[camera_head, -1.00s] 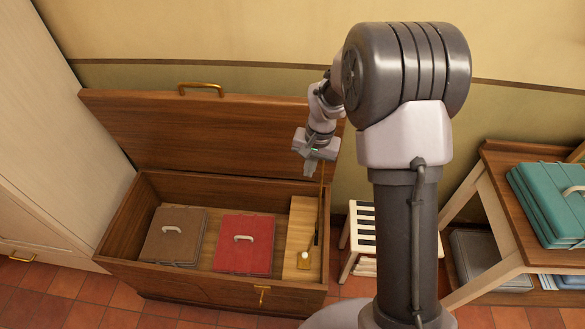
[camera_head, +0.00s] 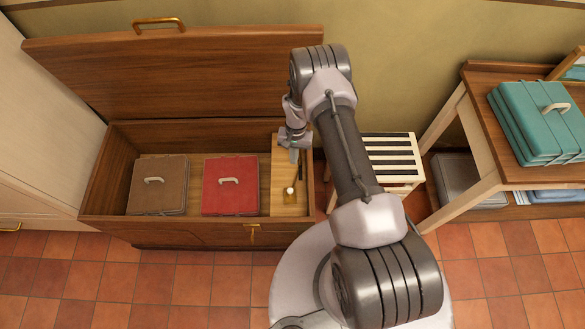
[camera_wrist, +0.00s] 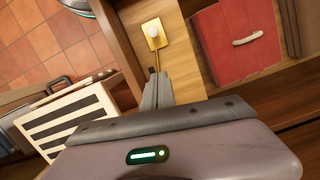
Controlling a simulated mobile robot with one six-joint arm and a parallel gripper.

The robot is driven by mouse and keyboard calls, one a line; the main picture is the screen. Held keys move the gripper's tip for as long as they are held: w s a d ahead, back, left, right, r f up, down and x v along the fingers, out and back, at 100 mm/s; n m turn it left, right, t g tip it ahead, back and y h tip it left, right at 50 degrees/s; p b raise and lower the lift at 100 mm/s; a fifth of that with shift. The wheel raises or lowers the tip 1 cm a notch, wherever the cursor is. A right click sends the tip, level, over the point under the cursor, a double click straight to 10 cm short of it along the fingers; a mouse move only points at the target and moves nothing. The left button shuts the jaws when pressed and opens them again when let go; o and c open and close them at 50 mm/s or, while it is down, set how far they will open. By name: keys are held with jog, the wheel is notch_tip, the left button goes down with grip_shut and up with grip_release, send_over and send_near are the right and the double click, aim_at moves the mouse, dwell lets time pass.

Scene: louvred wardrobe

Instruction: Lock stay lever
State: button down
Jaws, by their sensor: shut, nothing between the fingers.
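A wooden chest (camera_head: 180,233) stands with its lid (camera_head: 190,75) raised. A small brass plate with a white knob (camera_head: 290,193) sits on the pale wooden strip at the chest's right end. It also shows in the wrist view (camera_wrist: 154,34), with a thin brass piece running from it toward my fingers. I take this fitting for the stay lever; whether it is locked I cannot tell. My gripper (camera_head: 294,157) is shut and empty, above the pale strip and behind the knob. Its fingertips (camera_wrist: 162,76) look apart from the knob; contact with the thin brass piece is unclear.
A brown case (camera_head: 158,197) and a red case (camera_head: 230,197) lie in the chest. A slatted stool (camera_head: 390,158) stands close to its right. A wooden table with teal cases (camera_head: 540,122) is farther right. Tiled floor (camera_head: 190,290) lies open in front.

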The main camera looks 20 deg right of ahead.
aim_at(290, 193)
jog(key=f+b, duration=0.1)
jog(key=f, duration=0.1)
jog(key=f+b, duration=0.1)
jog(key=f, duration=0.2)
jog(key=s+f+b, duration=0.1)
jog(key=f, duration=0.2)
jog(key=shift+a, duration=0.35)
jog(key=s, duration=0.1)
jog(key=s+a, duration=0.1)
jog(key=s, duration=0.1)
jog(key=shift+a+f, duration=0.25)
jog(key=shift+s+a, duration=0.2)
jog(key=shift+s, duration=0.15)
jog(key=shift+s, duration=0.15)
